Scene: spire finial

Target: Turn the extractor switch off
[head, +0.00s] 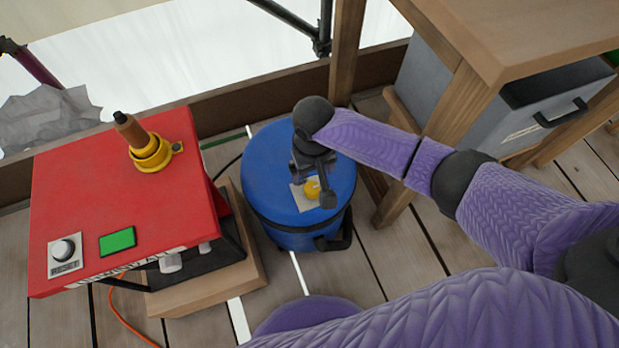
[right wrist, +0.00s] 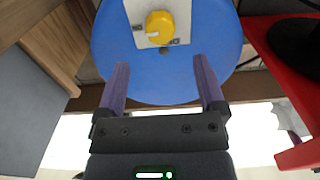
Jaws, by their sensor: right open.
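The extractor (head: 265,165) is a blue drum standing on the plank floor. Its switch is a yellow round knob (head: 312,188) on a pale plate (head: 299,200) on the drum's top. The knob also shows in the right wrist view (right wrist: 160,27), with a white pointer mark on it; the lettering is too small to read. My right gripper (right wrist: 161,72) is open and empty, its two fingers apart and pointing towards the drum top. In that view the knob lies beyond the fingertips, between their lines, and does not appear gripped. My left gripper is not in view.
A red box (head: 90,180) with a green panel, a reset knob and a yellow-collared fitting stands left of the drum on a wooden block (head: 210,285). A wooden table (head: 500,40) and a grey bin (head: 540,110) stand to the right. An orange cable (head: 130,325) lies on the floor.

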